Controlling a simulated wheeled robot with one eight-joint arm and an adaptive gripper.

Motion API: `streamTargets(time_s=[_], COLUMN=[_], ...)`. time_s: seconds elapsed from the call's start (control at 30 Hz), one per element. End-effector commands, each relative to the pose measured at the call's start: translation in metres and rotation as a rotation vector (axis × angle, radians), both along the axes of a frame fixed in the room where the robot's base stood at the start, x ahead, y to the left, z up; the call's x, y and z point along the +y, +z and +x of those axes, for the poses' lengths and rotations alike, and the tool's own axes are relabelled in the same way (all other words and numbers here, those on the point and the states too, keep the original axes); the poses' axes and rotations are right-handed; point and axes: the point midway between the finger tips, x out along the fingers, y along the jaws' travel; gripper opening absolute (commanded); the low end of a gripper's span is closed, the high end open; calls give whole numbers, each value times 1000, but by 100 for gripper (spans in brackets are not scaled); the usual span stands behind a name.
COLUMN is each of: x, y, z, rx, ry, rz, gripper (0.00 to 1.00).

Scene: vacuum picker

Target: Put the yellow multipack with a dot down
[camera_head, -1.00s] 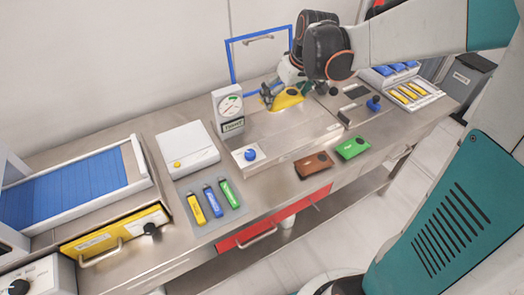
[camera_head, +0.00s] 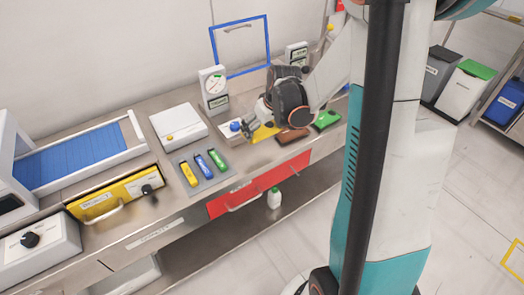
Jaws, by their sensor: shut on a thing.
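The yellow multipack (camera_head: 264,133) is in my gripper (camera_head: 256,119), seen in the head view near the front edge of the bench. The gripper is shut on it. The fingers and wrist hide part of the pack, and its dot cannot be made out. The pack is just left of a brown pack (camera_head: 291,137), with a green pack (camera_head: 326,120) further right. I cannot tell whether the yellow pack touches the bench top.
A blue knob (camera_head: 235,126) stands close to the left of the gripper. A gauge (camera_head: 213,88) stands behind it. A grey mat (camera_head: 206,183) with yellow, blue and green sticks lies left. A red drawer front (camera_head: 258,185) is below the bench edge.

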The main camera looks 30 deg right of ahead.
Motion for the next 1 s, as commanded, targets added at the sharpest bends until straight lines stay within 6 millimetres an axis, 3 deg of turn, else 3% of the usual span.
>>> streamTargets(time_s=[0.03, 0.2, 0.47, 0.7, 1.0], x=[0, 0, 0, 0, 0], y=[-16, -43, -59, -91, -93], z=[0, 0, 0, 0, 0], rx=[0, 0, 0, 0, 0], ry=[0, 0, 0, 0, 0], rz=[0, 0, 0, 0, 0], gripper=[62, 62, 62, 62, 62])
